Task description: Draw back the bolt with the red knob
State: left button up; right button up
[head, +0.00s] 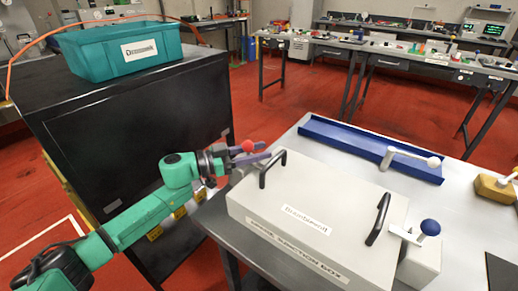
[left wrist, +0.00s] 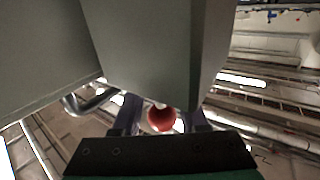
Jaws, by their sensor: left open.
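The red knob (head: 248,146) shows at the far left corner of the light grey box (head: 310,190); its bolt is mostly hidden behind my gripper and the box. My left gripper (head: 254,154) is open at the knob, with a purple finger on each side. In the left wrist view the red knob (left wrist: 160,118) sits between the two fingers of the left gripper (left wrist: 161,122), with a small gap on each side. A pale stem end shows just above it, against a grey block (left wrist: 150,50). My right gripper is not in view.
The box has two black handles (head: 377,219). A blue knob (head: 430,227) stands on a bracket at its right.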

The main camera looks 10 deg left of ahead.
pick_arm(q)
jog(key=shift+w+d, duration=0.15)
jog(key=shift+d, duration=0.05)
grip_shut()
dwell(1.3)
